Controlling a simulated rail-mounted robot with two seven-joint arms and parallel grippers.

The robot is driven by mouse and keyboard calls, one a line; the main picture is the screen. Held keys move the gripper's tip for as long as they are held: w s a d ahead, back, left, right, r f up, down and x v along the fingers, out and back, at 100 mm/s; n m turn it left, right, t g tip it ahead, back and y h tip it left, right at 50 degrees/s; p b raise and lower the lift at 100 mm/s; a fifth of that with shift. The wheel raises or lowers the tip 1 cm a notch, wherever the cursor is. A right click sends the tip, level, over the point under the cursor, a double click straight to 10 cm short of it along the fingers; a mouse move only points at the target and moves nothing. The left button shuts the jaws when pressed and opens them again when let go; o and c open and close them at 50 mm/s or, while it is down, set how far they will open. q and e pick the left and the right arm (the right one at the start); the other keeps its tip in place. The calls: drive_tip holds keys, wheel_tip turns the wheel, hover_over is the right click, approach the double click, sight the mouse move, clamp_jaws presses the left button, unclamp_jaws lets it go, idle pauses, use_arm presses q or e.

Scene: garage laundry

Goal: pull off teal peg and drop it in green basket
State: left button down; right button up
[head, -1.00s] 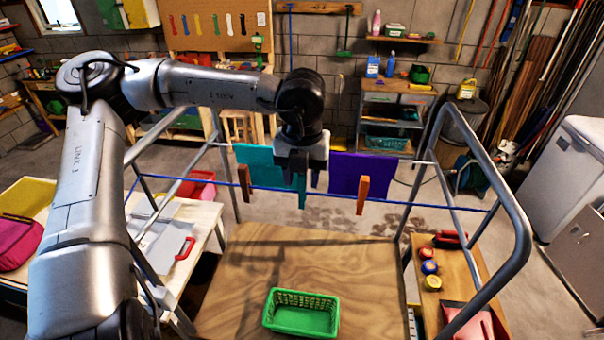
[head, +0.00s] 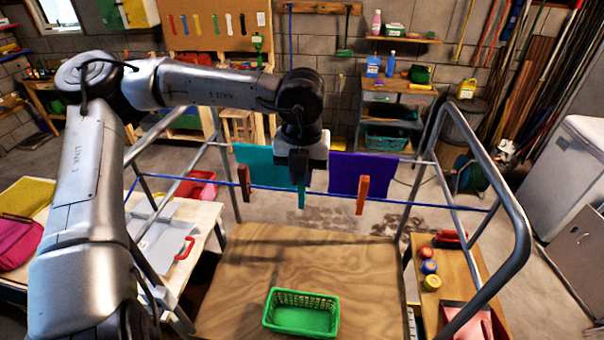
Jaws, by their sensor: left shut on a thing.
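The teal peg (head: 301,196) hangs upright at the blue line (head: 270,188), its lower end showing below my left gripper (head: 300,180). My left gripper comes down from above and is shut on the teal peg; its fingers hide the peg's upper part. A teal cloth (head: 258,162) hangs just behind and to the left of the gripper. The green basket (head: 301,313) stands empty on the wooden board (head: 250,260), nearer to me and below the line. My right gripper is out of view.
A brown peg (head: 244,184) and an orange peg (head: 362,194) sit on the line either side. A purple cloth (head: 350,172) hangs at the right. A metal frame (head: 515,225) rises around the board. The board around the basket is clear.

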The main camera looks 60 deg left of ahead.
use_arm(q)
drive_tip(key=shift+r, duration=0.15)
drive_tip(key=shift+r+p, duration=0.75)
drive_tip(key=shift+r, duration=1)
drive_tip(key=shift+r+p, duration=0.4)
drive_tip(key=shift+r, duration=0.65)
drive_tip(key=shift+r, duration=0.1)
